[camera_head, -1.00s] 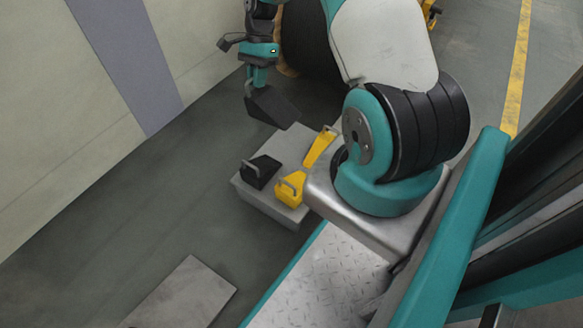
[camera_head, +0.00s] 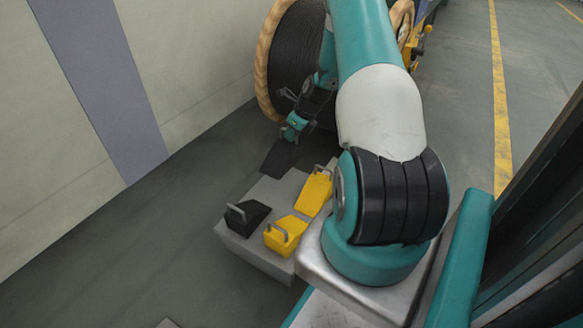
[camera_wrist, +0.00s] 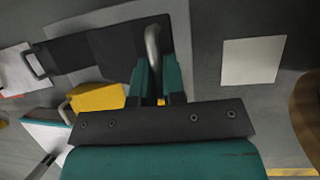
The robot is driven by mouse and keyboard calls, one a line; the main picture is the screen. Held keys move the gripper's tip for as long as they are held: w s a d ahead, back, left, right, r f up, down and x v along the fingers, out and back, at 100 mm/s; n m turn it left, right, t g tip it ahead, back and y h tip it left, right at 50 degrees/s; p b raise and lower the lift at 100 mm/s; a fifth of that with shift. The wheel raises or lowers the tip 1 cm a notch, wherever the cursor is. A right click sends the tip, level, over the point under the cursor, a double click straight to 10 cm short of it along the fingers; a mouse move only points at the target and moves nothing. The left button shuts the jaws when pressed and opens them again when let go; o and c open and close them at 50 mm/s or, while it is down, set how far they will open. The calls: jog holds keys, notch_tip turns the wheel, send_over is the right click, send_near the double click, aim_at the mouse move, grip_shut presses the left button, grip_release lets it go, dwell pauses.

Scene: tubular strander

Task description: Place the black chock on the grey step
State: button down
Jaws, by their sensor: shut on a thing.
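My gripper (camera_head: 290,136) is shut on the handle of a black chock (camera_head: 279,158), a dark wedge hanging below the fingers. In the wrist view the fingers (camera_wrist: 158,82) close around its grey handle, with the chock (camera_wrist: 130,44) beyond them. The grey step (camera_head: 222,236) is a low block on the floor. The held chock is at the step's far end in the head view; I cannot tell whether it touches the step.
A second black chock (camera_head: 246,217) and two yellow chocks (camera_head: 286,234) (camera_head: 314,193) with handles sit on the step. A large cable reel (camera_head: 268,70) stands behind. The wall (camera_head: 190,60) is at left, with open floor before it.

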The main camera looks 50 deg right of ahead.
aim_at(293, 155)
notch_tip(293, 155, down, 9)
jog(key=b, duration=0.4)
jog(key=c, duration=0.9)
grip_release()
jog(key=shift+c, duration=0.2)
jog(key=shift+r, duration=0.1)
